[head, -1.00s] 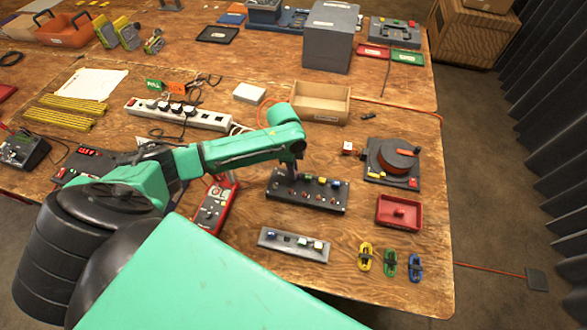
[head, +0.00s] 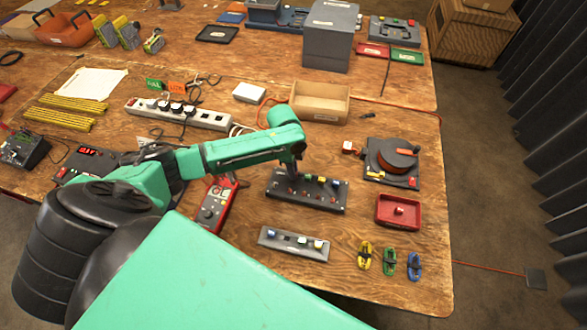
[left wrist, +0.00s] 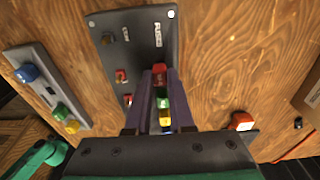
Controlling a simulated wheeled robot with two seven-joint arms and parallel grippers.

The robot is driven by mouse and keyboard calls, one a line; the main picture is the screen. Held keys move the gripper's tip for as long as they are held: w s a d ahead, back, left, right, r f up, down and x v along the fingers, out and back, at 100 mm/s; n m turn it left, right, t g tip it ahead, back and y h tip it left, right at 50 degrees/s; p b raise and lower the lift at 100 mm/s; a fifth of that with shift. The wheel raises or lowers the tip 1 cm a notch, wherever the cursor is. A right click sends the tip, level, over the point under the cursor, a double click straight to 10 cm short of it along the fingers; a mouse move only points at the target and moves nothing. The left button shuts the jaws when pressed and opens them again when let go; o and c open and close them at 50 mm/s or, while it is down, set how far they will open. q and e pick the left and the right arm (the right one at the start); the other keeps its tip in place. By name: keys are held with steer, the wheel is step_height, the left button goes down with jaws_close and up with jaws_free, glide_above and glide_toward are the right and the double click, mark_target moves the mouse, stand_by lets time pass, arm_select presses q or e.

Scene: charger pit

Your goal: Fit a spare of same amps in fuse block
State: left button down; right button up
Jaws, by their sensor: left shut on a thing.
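The dark fuse block (head: 322,204) lies mid-table with a row of coloured fuses, including a yellow fuse (head: 308,179), a green fuse (head: 321,182) and a blue fuse (head: 335,184). My left gripper (head: 293,174) points down at the left end of that row. In the left wrist view its fingers (left wrist: 159,78) are shut on a red fuse (left wrist: 159,72), in line with the others. I cannot tell how deep it sits. The grey spare rack (head: 268,246) is in front, with blue, green and yellow fuses (left wrist: 72,126) and a gap after the blue one. My right gripper is out of view.
A red tray (head: 384,221) with a small red piece is right of the block. A dark device with a red-brown disc (head: 397,160) stands behind it. An open wooden box (head: 320,112) is behind the block. Yellow, green and blue clips (head: 389,262) lie at front right. A red meter (head: 211,207) is left.

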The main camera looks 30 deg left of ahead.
arm_select(q)
steer(key=c, duration=0.7)
jaws_free()
steer(key=o, duration=0.3)
step_height(320, 180, up, 8)
steer(key=p, duration=0.8)
steer(key=shift+f, duration=0.25)
